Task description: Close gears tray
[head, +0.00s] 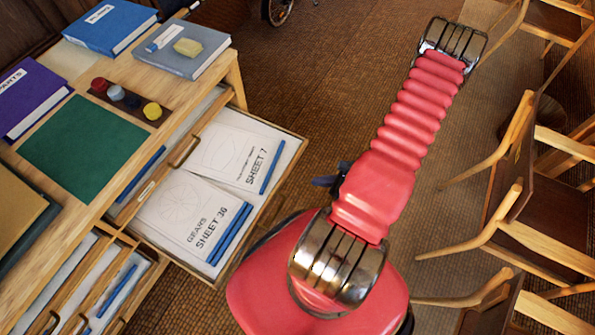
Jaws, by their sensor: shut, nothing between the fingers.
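The gears tray (254,228) is a pale wooden drawer pulled out to the right from the side of the desk. In it lie a white sheet marked GEARS SHEET 36 (180,207), another marked SHEET 7 (222,152), and several blue pencils. My gripper (322,181) shows only as a small dark tip poking out left from behind my red arm. It looks shut and empty, to the right of the tray and apart from it in the picture. The rest of it is hidden.
The wooden desk (178,98) bears books, a green mat (82,146) and a dark strip with coloured round pieces (116,92). More trays with blue pencils (118,291) show at lower left. Wooden chairs (515,205) stand at right. Floor beyond the tray is clear.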

